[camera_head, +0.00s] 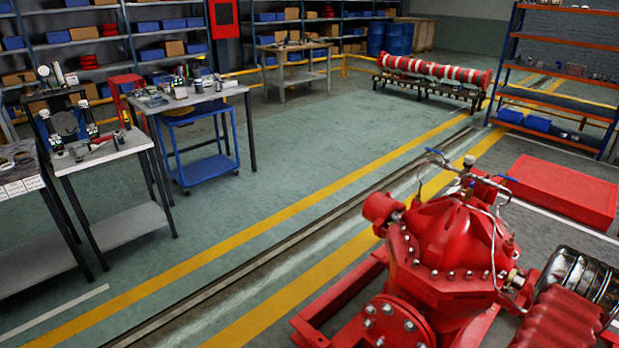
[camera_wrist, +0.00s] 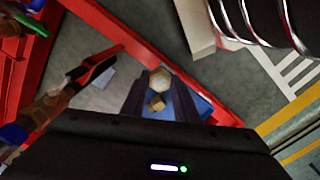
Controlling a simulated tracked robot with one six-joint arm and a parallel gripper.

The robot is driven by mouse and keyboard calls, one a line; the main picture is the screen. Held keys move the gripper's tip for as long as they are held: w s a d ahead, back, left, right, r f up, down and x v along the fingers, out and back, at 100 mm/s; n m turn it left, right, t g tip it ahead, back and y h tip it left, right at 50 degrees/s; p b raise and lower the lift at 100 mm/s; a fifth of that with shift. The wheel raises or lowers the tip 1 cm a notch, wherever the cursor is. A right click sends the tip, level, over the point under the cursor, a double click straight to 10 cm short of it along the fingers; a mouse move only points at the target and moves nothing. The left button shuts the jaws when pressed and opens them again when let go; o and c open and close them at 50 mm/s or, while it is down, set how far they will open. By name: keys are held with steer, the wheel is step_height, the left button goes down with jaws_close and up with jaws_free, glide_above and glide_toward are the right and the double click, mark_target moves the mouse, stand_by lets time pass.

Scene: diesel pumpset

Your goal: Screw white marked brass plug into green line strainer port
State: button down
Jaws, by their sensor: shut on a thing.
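In the wrist view, my gripper (camera_wrist: 158,90) is shut on a brass plug (camera_wrist: 160,80) with a pale, whitish end, held between the two dark fingers. A second brass-coloured hex shape (camera_wrist: 156,103) shows between the fingers, closer to the palm; I cannot tell if it is part of the same plug. A brass fitting (camera_wrist: 45,108) lies to the left, apart from my gripper. A green part (camera_wrist: 28,25) shows at the top left corner; I cannot tell whether it belongs to the green line strainer. No strainer port shows clearly. My gripper is not in the head view.
A red pump (camera_head: 450,245) with bolted flanges fills the head view's lower right. Red frame rails (camera_wrist: 110,30) cross the wrist view, with ribbed metal (camera_wrist: 265,20) at top right. Workbenches (camera_head: 190,98) stand at the left; the floor between is clear.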

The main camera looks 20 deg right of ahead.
steer(key=shift+s+a, duration=0.1)
steer(key=shift+s, duration=0.15)
steer(key=w+a+r, duration=0.5)
steer(key=w+r, duration=0.7)
steer(key=w+a+r, duration=0.5)
steer(key=w+r, duration=0.7)
steer(key=w, duration=0.1)
steer(key=w+a+r+n, duration=0.2)
steer(key=w+a+r, duration=0.2)
steer(key=a, duration=0.4)
steer(key=w+a+r+n, duration=0.2)
steer(key=w+a+r, duration=0.3)
steer(key=a, duration=0.4)
steer(key=w+a+r+n, duration=0.2)
steer(key=w+a+r, duration=0.2)
steer(key=a+r, duration=0.3)
steer(key=shift+w+a+n, duration=0.25)
steer(key=shift+a+n, duration=0.05)
steer(key=shift+a, duration=0.7)
steer(key=shift+s+r, duration=0.1)
